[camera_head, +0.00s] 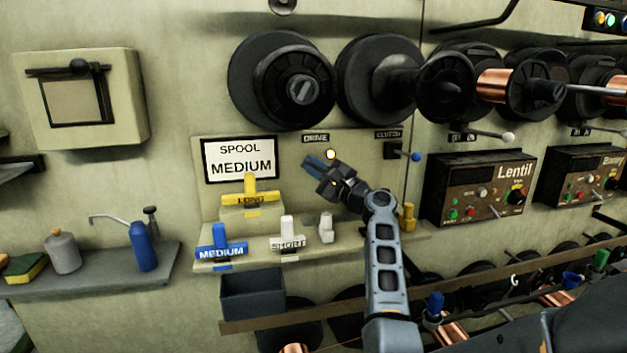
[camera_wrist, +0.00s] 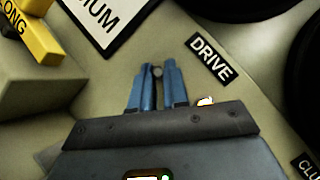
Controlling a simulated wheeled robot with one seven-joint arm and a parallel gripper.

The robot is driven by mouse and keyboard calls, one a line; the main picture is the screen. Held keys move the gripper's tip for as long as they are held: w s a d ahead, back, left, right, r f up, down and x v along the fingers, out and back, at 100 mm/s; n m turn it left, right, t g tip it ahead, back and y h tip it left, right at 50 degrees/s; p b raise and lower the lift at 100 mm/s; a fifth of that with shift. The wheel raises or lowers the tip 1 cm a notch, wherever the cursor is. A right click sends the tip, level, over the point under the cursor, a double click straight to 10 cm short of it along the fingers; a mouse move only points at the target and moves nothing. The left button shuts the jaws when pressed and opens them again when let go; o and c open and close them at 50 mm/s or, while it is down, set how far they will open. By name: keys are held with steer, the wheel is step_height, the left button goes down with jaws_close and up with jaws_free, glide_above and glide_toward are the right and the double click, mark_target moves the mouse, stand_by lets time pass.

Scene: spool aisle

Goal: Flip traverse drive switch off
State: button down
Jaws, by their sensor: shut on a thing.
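The DRIVE label (camera_head: 316,138) is on the cream panel below the large black spools; it also shows in the wrist view (camera_wrist: 210,59). My gripper (camera_head: 312,161) reaches up to the panel just below this label. In the wrist view, its blue fingers (camera_wrist: 157,74) are closed around a small grey tip, which looks like the drive switch (camera_wrist: 157,71). The fingers hide most of the switch, so its position cannot be told. A lit lamp (camera_head: 330,154) glows beside the fingers, partly showing in the wrist view (camera_wrist: 205,101).
The CLUTCH lever with a blue knob (camera_head: 416,157) is to the right. A SPOOL MEDIUM sign (camera_head: 239,159) is left. Yellow LONG (camera_head: 249,196), blue MEDIUM (camera_head: 221,248) and white SHORT (camera_head: 287,240) pieces stand below left. Black spools (camera_head: 283,82) jut out above.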

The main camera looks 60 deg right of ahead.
steer(key=shift+f+n+b, duration=0.15)
steer(key=shift+n+b, duration=0.15)
steer(key=shift+b, duration=0.35)
steer(key=c, duration=1.1)
jaws_free()
steer(key=shift+b+v, duration=0.3)
steer(key=shift+v, duration=3.6)
steer(key=shift+d+f, duration=0.1)
